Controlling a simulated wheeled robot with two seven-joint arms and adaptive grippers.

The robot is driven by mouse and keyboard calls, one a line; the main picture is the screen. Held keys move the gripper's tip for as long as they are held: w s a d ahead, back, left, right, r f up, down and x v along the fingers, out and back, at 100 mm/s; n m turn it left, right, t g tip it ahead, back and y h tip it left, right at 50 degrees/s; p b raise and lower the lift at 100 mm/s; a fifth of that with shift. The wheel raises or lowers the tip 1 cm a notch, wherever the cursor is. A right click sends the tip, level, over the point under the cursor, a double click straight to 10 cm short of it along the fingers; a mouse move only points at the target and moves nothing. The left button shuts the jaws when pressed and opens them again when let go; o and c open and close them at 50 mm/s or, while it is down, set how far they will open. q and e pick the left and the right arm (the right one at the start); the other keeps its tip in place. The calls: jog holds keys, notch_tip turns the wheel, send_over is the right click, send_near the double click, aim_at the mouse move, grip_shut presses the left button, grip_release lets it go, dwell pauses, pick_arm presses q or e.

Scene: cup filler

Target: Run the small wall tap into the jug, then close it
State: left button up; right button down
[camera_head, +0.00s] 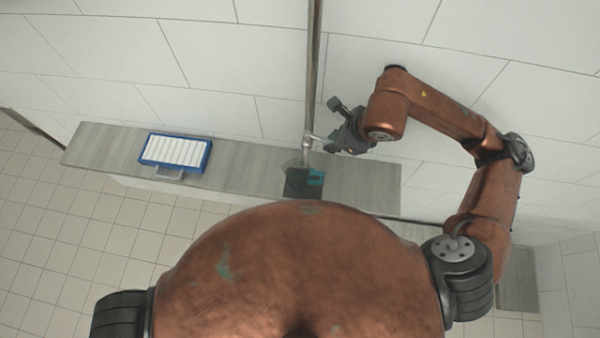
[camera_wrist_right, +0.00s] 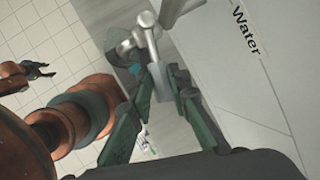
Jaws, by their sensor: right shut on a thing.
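The small wall tap (camera_head: 308,138) sits at the lower end of a vertical pipe, and its metal body also shows in the right wrist view (camera_wrist_right: 147,24). My right gripper (camera_head: 328,145) is shut on the tap's handle, which lies between its fingertips in the right wrist view (camera_wrist_right: 160,84). I cannot tell whether water runs or how full the jug is. My left gripper (camera_wrist_right: 48,68) looks open and empty, away from the tap.
The grey shelf (camera_head: 235,165) runs along the white tiled wall. A blue-edged tray with white strips (camera_head: 176,152) lies on its left part. The wall carries the word "Water" (camera_wrist_right: 245,30) beside the tap. Tiled floor shows below the shelf.

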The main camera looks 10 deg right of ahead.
jog(key=shift+s+a, duration=0.1)
jog(key=shift+s+a+m+h, duration=0.4)
jog(key=shift+s+m, duration=0.1)
jog(key=shift+m, duration=0.6)
dwell(5.4)
